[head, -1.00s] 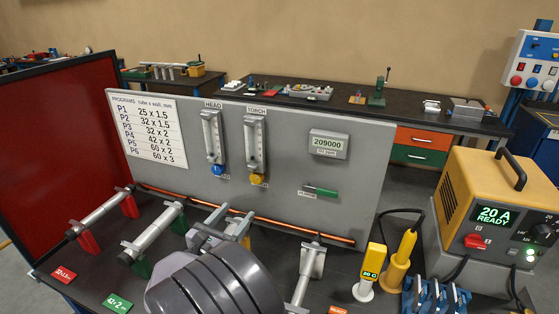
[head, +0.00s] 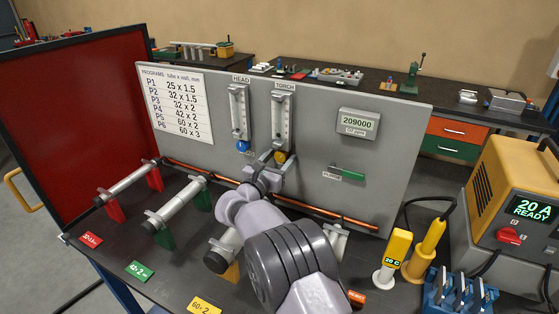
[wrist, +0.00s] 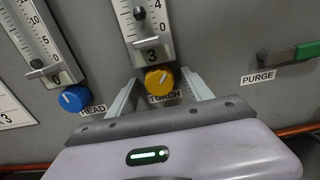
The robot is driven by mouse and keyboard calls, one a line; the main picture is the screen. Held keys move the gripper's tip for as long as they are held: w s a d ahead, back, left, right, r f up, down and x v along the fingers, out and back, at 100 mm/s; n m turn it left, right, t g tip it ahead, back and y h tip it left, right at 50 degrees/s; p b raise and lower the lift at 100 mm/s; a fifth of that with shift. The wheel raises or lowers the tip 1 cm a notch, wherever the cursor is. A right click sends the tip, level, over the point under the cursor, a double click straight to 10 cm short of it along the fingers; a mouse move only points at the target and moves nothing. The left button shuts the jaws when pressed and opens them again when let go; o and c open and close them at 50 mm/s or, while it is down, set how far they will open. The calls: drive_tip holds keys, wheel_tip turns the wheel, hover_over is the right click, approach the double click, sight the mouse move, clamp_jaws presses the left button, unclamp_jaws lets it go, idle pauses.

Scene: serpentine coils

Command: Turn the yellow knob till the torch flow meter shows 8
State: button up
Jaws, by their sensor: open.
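The yellow knob (wrist: 159,78) sits under the torch flow meter (wrist: 145,20) on the grey panel. The meter's small window (wrist: 152,54) reads 3, and its dark float is low in the tube, near the 4 mark. My gripper (wrist: 160,82) is open, with one finger on each side of the yellow knob; I cannot tell if either finger touches it. In the head view the yellow knob (head: 281,157) is partly hidden by my gripper (head: 274,163), below the torch meter (head: 283,115).
The blue HEAD knob (wrist: 75,98) is left of my gripper, under the head meter, whose window reads 0. The green PURGE lever (wrist: 306,52) is at right. A copper tube (head: 335,213) runs along the panel's foot. Tube clamps stand on the bench in front.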

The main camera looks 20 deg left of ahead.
drive_tip(key=shift+c, duration=0.2)
clamp_jaws()
drive_tip(key=m+b, duration=0.1)
drive_tip(key=b, duration=0.1)
drive_tip(key=shift+f+b, duration=0.4)
drive_tip(key=shift+m+b, duration=0.9)
drive_tip(key=shift+b, duration=0.15)
drive_tip(key=shift+r+m+b, duration=0.1)
drive_tip(key=shift+m+b, duration=0.7)
drive_tip(key=shift+b, duration=0.1)
drive_tip(key=shift+r, duration=0.25)
drive_tip(key=shift+o, duration=0.2)
unclamp_jaws()
